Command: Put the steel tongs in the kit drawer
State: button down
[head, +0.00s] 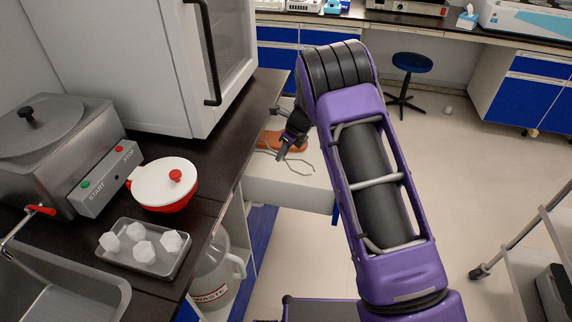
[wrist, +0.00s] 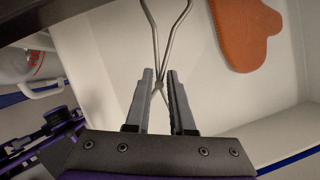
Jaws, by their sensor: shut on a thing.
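The steel tongs (head: 290,164) are thin bent metal rods, and they also show in the wrist view (wrist: 153,32). My gripper (head: 285,150) is shut on the tongs near where their rods cross; in the wrist view its two fingers (wrist: 160,80) point up the picture with the tongs between them. The kit drawer (head: 290,193) is white and pulled open below the dark counter; its pale floor shows in the wrist view (wrist: 205,75). The tongs are over the open drawer. I cannot tell whether they touch its floor.
An orange mitt (wrist: 247,32) lies in the drawer. The dark counter edge (head: 232,180) runs beside it, carrying a red bowl with a white lid (head: 160,187) and a metal tray of white pieces (head: 120,250). A waste jug (head: 215,270) stands below the counter.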

aim_at(280, 178)
notch_tip(280, 178, down, 9)
jog(key=shift+r+b, duration=0.1)
jog(key=shift+b, duration=0.6)
jog(key=shift+f, duration=0.2)
jog(key=c, duration=0.8)
grip_release()
jog(key=shift+o, duration=0.2)
jog(key=p+v, duration=0.2)
jog(key=v, duration=1)
jog(key=shift+r, duration=0.2)
jog(key=shift+w, duration=0.1)
